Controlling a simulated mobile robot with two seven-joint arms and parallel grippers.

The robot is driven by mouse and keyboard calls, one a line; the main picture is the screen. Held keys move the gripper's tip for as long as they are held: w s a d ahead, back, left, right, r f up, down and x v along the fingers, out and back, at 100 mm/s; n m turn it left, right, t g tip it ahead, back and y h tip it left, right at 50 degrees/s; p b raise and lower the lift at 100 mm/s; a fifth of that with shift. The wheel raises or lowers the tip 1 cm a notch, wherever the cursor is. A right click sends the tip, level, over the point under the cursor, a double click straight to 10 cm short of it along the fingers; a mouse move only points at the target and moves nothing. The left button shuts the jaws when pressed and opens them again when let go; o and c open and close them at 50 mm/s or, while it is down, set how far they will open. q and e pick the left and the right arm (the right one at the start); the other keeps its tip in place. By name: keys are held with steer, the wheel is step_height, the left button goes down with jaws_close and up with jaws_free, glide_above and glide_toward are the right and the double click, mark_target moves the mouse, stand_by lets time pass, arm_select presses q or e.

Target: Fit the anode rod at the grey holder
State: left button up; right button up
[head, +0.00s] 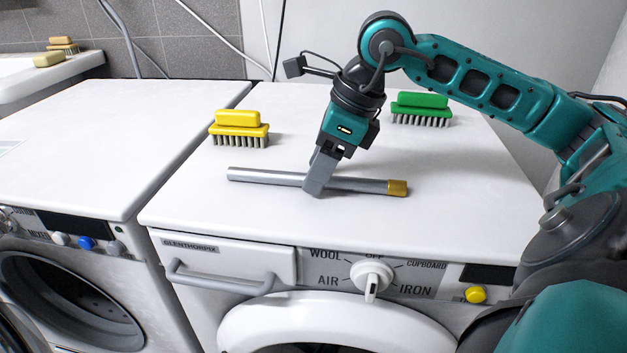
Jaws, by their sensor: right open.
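The anode rod (262,175) is a grey metal rod with a brass-coloured end (397,188) on its right. It lies roughly left to right on the white top of the right-hand machine. My right gripper (318,182) points down at the middle of the rod. Its jaws are open, and the near finger hides a short piece of the rod. I cannot tell whether a finger touches it. I see no grey holder in this view. My left gripper is not in view.
A yellow brush (239,129) stands behind the rod's left part, and a green brush (421,110) behind its right part. The machine top (470,205) is clear at front right. The left machine's top (90,150) is bare. A sink (40,83) is at back left.

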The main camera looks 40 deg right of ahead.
steer(key=shift+w+a+f, duration=0.1)
steer(key=shift+f, duration=0.2)
steer(key=shift+c, duration=0.4)
steer(key=shift+r, duration=0.1)
jaws_close()
